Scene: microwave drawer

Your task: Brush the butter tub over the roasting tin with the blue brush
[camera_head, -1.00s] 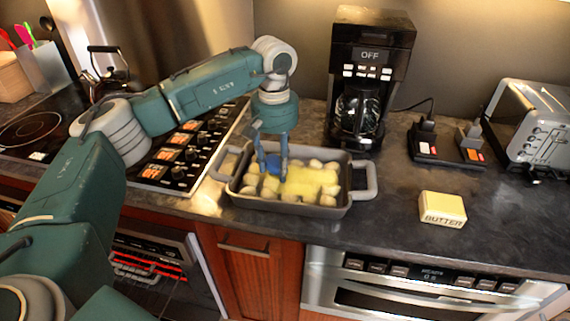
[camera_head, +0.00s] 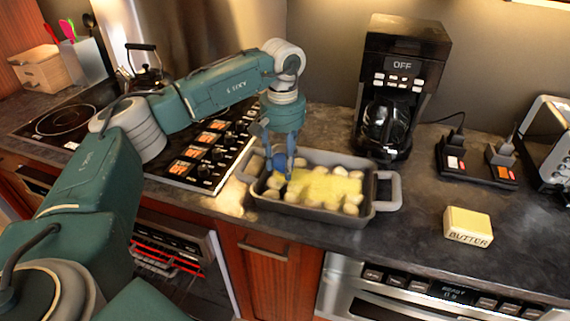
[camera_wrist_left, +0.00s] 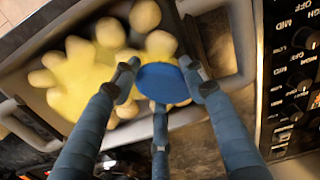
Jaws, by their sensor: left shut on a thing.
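My left gripper (camera_head: 280,168) is over the left end of the grey roasting tin (camera_head: 388,205) and is shut on the blue brush (camera_head: 281,161). In the left wrist view the brush's round blue top (camera_wrist_left: 163,83) sits between my fingers; its lower end is hidden. The tin holds several pale round pieces, like potatoes, with a yellow coating (camera_head: 325,187) over the middle ones. The cream butter tub (camera_head: 468,226), marked BUTTER, stands closed-looking on the counter right of the tin. My right gripper is not in view.
A black coffee maker (camera_head: 401,85) stands behind the tin. The stove (camera_head: 200,150) with its knobs lies to the left. A toaster (camera_head: 550,150) and a black socket block (camera_head: 475,165) are at the right. Dark counter is clear around the butter tub.

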